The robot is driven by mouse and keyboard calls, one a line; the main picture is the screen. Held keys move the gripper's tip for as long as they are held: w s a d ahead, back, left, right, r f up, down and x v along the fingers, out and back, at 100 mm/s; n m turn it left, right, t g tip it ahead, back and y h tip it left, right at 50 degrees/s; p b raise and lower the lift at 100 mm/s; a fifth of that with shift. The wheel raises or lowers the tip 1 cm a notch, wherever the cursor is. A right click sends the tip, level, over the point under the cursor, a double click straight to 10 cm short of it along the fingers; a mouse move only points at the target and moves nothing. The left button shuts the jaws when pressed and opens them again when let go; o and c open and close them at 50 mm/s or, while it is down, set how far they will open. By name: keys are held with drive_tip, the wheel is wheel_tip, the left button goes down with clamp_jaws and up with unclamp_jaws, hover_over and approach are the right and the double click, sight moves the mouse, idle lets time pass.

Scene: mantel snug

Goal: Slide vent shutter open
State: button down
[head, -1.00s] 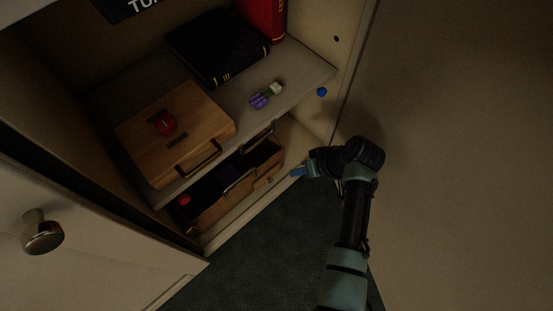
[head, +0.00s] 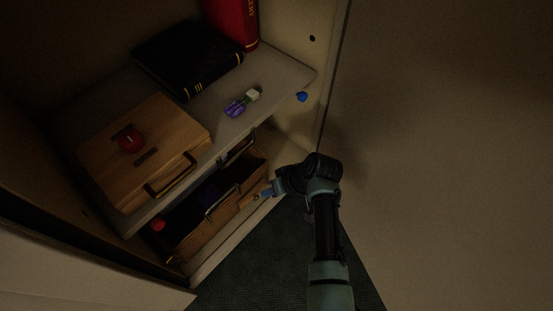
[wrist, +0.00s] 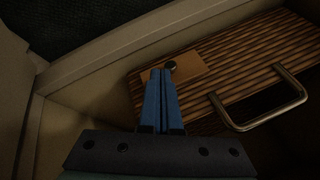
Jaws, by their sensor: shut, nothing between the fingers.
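The vent shutter appears to be a plain wooden plate (wrist: 198,72) with a small dark knob (wrist: 171,65), on the ribbed brown front of a box (wrist: 245,60). In the head view this box (head: 195,240) stands on the lower level of the cupboard, and the plate (head: 250,201) is at its right end. My gripper (wrist: 162,71) is shut and empty. Its blue fingertips are over the plate, right beside the knob; I cannot tell whether they touch it. My gripper (head: 266,192) also shows at the box's right end in the head view.
A metal handle (wrist: 284,112) stands out from the box front. Above, the shelf (head: 222,137) holds a wooden case (head: 110,170), a black book (head: 180,60) and a purple item (head: 235,109). The large pale panel (head: 450,150) bounds my right. Dark carpet (head: 245,275) lies in front.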

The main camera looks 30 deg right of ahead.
drive_tip(key=shift+w+a+f, duration=0.2)
drive_tip(key=shift+w+f, duration=0.1)
drive_tip(key=shift+f, duration=0.2)
drive_tip(key=shift+a, duration=0.1)
drive_tip(key=shift+s+a+r+p, duration=0.15)
drive_tip(key=shift+a+r+p, duration=0.05)
drive_tip(key=shift+a+p, duration=0.15)
drive_tip(key=a+p, duration=0.1)
drive_tip(key=a, duration=0.1)
drive_tip(key=s+a+p, duration=0.1)
drive_tip(key=a+p, duration=0.1)
drive_tip(key=s+a+p, duration=0.1)
drive_tip(key=a+p, duration=0.1)
drive_tip(key=shift+s+a, duration=0.25)
drive_tip(key=shift+a, duration=0.1)
drive_tip(key=shift+s+a+f, duration=0.1)
drive_tip(key=shift+a+f, duration=0.05)
drive_tip(key=shift+a, duration=0.15)
